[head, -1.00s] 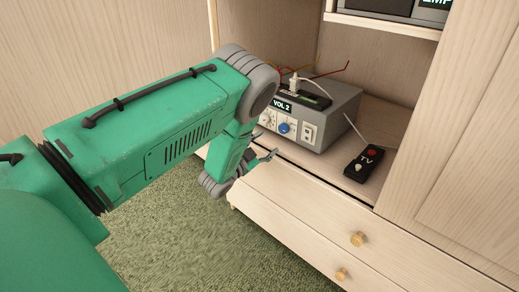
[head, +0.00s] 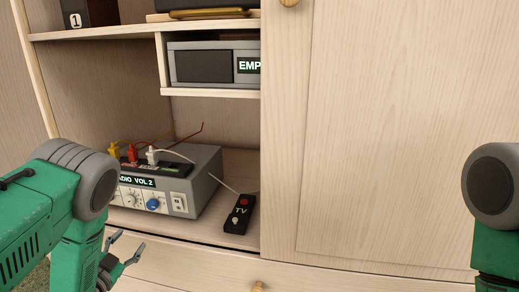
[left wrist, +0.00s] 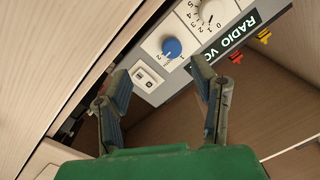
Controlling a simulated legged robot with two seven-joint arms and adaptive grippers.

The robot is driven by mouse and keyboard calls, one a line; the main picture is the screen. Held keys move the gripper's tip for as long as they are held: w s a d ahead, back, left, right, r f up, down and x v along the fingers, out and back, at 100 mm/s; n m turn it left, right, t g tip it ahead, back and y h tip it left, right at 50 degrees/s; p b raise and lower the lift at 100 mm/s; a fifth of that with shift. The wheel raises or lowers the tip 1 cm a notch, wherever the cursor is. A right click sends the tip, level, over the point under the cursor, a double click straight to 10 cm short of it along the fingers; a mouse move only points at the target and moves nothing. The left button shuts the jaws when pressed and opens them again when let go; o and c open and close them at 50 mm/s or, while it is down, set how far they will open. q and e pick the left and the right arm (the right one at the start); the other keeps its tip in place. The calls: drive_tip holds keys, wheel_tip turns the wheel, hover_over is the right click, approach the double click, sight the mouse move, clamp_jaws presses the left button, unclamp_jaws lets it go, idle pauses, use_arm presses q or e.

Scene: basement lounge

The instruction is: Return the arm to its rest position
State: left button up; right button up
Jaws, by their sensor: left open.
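My left arm comes in from the left in the head view, its elbow bent downward in front of the cabinet. My left gripper (head: 124,246) is open and empty, below and in front of the grey radio box (head: 205,165). In the left wrist view the two fingers of the left gripper (left wrist: 160,72) stand apart, with the radio's blue knob (left wrist: 172,48) and a white switch beyond them. No object is between the fingers. A green and grey part of my right arm shows at the right edge of the head view; its gripper is out of the picture.
Yellow, red and white plugs (head: 152,156) stand on the radio. A grey box (head: 205,66) sits on the upper shelf. A closed cabinet door (head: 390,130) fills the right; drawers lie below.

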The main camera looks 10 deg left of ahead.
use_arm(q)
drive_tip(key=s+d+f+n+g, duration=0.2)
drive_tip(key=s+d+f+g, duration=0.25)
drive_tip(key=s, duration=0.45)
drive_tip(key=s+d+f+n+g, duration=0.25)
drive_tip(key=s+f+g, duration=0.2)
drive_tip(key=s, duration=0.35)
drive_tip(key=s+d+f+n+g, duration=0.1)
drive_tip(key=s+d+f+g, duration=0.35)
drive_tip(key=s, duration=0.45)
drive_tip(key=s+d+g, duration=0.4)
drive_tip(key=s, duration=0.7)
wheel_tip(320, 180, up, 13)
drive_tip(key=w+p, duration=0.1)
drive_tip(key=p, duration=1.2)
drive_tip(key=shift+a, duration=0.3)
drive_tip(key=shift+w+f+n+t, duration=0.1)
drive_tip(key=shift+w+n+t, duration=0.1)
drive_tip(key=shift+n+t, duration=0.05)
drive_tip(key=shift+s, duration=0.1)
